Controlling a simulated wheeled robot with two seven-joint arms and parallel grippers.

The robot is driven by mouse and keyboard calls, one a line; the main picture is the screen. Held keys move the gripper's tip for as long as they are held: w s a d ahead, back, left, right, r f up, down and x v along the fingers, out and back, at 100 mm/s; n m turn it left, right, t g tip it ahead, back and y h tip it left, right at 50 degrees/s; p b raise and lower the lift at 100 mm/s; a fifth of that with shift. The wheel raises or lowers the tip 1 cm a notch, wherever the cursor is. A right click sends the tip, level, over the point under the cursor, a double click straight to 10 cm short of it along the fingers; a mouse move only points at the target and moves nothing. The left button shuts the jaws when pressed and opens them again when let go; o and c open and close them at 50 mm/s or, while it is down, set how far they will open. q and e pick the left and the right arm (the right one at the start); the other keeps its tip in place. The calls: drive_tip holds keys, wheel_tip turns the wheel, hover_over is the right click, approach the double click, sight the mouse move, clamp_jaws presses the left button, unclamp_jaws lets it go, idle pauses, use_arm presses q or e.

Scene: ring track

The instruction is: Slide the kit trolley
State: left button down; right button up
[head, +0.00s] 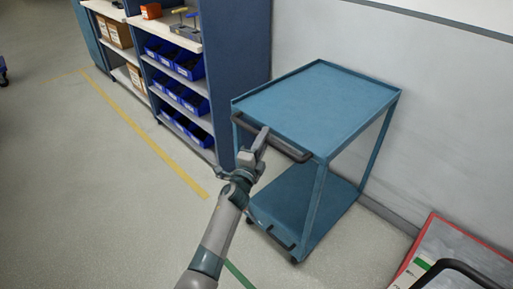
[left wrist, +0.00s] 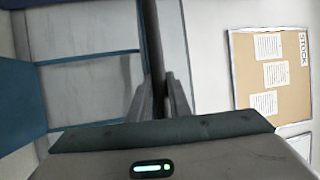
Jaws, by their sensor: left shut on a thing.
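The blue kit trolley (head: 318,100) stands against the wall, with a flat empty top and a lower shelf (head: 305,205). A dark handle bar (head: 290,150) runs along its near side. My left gripper (head: 262,138) is shut on the handle toward its left part. In the left wrist view my left gripper (left wrist: 163,95) has its fingers on either side of the dark bar (left wrist: 157,45). Blue trolley parts (left wrist: 95,60) show at the left there. My right gripper is not in view.
A shelf rack with blue bins (head: 175,58) stands left of the trolley, close to it. A red-edged board or cart (head: 440,255) is at the lower right. A yellow floor line (head: 145,135) crosses the open floor at left. A notice board (left wrist: 270,70) hangs on the wall.

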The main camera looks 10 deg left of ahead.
use_arm(q)
drive_tip(key=shift+w+d+r, duration=0.1)
drive_tip(key=shift+d, duration=0.05)
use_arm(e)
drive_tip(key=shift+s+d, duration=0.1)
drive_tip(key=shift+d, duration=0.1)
use_arm(q)
drive_tip(key=c, duration=1.8)
unclamp_jaws()
drive_tip(key=shift+o, duration=0.8)
drive_tip(key=shift+d, duration=0.1)
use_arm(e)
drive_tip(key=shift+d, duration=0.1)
use_arm(q)
drive_tip(key=shift+w, duration=0.1)
